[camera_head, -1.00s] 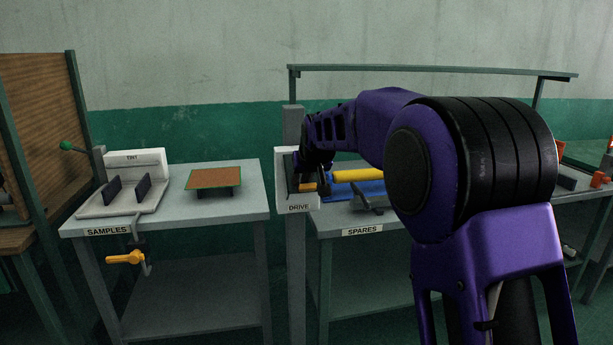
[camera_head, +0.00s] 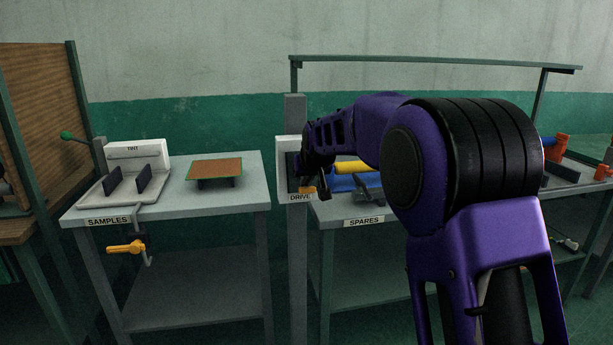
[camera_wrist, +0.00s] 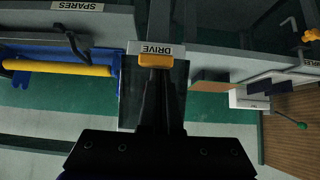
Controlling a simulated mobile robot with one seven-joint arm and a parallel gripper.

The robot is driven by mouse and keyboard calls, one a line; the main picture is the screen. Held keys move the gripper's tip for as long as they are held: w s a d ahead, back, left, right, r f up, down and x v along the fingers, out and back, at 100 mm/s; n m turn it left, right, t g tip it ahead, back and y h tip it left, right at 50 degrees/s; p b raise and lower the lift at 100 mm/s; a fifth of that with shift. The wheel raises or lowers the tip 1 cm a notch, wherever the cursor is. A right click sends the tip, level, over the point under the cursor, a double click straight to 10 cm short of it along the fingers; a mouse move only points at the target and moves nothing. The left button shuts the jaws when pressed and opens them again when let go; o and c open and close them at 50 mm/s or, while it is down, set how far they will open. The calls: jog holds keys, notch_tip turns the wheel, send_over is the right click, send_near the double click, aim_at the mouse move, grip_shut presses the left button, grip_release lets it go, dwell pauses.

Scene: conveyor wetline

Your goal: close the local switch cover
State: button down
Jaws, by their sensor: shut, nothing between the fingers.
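The local switch is a white box labelled DRIVE (camera_head: 283,172) on a grey post, with a dark recessed face and an orange part (camera_head: 306,190) low on it. In the wrist view, the upside-down DRIVE label (camera_wrist: 160,49) and the orange part (camera_wrist: 158,63) show beyond my fingers. A dark panel (camera_wrist: 128,98) lies behind the fingers; I cannot tell whether it is the cover or the box face. My gripper (camera_head: 323,190) is shut and empty, right in front of the box. My arm and gripper hide part of the box, and contact is unclear.
The SAMPLES table (camera_head: 190,222) stands left with a white fixture (camera_head: 138,170) and a brown board (camera_head: 216,169). The SPARES table (camera_head: 338,211) is right of the post, with a yellow roller (camera_wrist: 60,67) on a blue base. An overhead rail (camera_head: 430,60) runs above it.

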aim_at(305, 190)
jog(key=shift+w+a+f, duration=0.1)
jog(key=shift+w+f, duration=0.1)
jog(key=shift+f, duration=0.35)
jog(key=shift+w+f, duration=0.15)
jog(key=shift+f, duration=0.4)
jog(key=shift+b+x, duration=0.35)
jog(key=shift+x, duration=0.5)
jog(key=shift+f, duration=0.2)
